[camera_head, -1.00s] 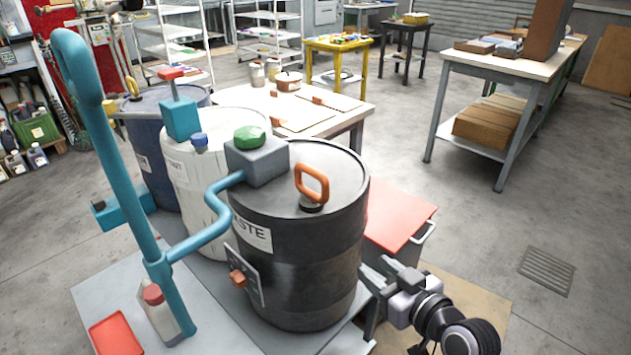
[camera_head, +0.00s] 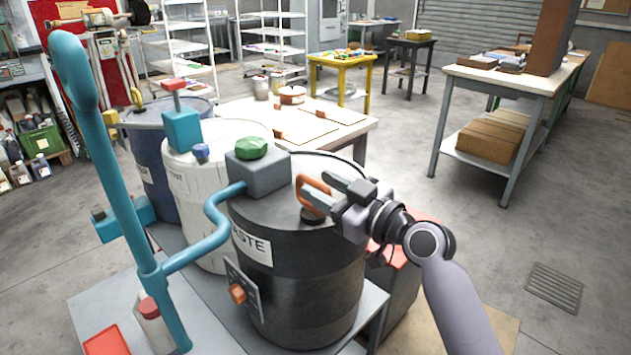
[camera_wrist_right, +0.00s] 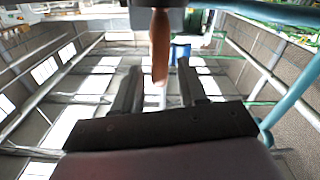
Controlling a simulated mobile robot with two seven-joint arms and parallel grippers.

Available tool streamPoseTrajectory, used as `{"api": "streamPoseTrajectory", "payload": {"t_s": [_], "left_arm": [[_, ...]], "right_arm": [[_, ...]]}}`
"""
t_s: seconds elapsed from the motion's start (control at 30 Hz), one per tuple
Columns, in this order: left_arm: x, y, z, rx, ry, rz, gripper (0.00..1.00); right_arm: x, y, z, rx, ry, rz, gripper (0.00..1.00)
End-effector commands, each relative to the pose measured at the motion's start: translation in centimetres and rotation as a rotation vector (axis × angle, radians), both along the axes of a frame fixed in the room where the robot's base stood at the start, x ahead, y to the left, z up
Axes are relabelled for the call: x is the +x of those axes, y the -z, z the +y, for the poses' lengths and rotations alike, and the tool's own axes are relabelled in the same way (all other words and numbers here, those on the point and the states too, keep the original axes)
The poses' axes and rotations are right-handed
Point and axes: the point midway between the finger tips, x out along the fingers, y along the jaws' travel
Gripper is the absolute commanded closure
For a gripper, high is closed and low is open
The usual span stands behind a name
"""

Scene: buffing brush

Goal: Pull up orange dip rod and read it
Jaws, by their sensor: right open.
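The orange dip rod's loop handle (camera_head: 300,190) stands upright on its dark cap, on top of the black waste drum (camera_head: 310,270). My right gripper (camera_head: 318,184) is open at the handle and comes from the right, hiding part of it. In the right wrist view the orange handle (camera_wrist_right: 160,50) shows between my two spread fingers (camera_wrist_right: 159,72), with a gap on both sides. The rod below the cap is hidden in the drum. My left gripper is not in view.
A grey box with a green knob (camera_head: 251,148) sits on the drum, left of the handle. A teal pipe (camera_head: 115,180) rises at the left. White (camera_head: 195,215) and blue (camera_head: 150,165) drums stand behind. Open floor lies to the right.

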Motion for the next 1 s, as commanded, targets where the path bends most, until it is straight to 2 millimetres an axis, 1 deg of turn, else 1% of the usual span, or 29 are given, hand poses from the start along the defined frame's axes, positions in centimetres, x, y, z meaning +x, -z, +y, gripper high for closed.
{"api": "streamPoseTrajectory", "payload": {"t_s": [0.1, 0.2, 0.6, 0.67, 0.7, 0.73, 1.0], "left_arm": [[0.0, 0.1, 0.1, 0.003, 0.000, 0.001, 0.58], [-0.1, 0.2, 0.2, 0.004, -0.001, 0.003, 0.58], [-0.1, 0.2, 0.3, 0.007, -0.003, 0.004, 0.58], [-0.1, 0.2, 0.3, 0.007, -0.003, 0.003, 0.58], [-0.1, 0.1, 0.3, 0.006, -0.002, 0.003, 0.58], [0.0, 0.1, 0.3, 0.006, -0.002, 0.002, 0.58], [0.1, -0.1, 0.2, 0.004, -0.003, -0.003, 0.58]], "right_arm": [[0.9, -0.1, 0.9, 0.002, 0.001, 0.001, 0.58], [1.4, -0.1, 1.3, 0.002, 0.001, 0.001, 0.58], [1.7, 0.0, 1.7, 0.001, 0.001, 0.001, 0.58], [1.7, 0.0, 1.7, 0.001, 0.001, 0.001, 0.77], [1.7, 0.0, 1.7, 0.001, 0.002, 0.000, 0.90], [1.7, 0.0, 1.6, 0.001, 0.002, 0.000, 1.00], [1.9, -0.2, 1.5, 0.001, 0.005, -0.001, 1.00]]}}
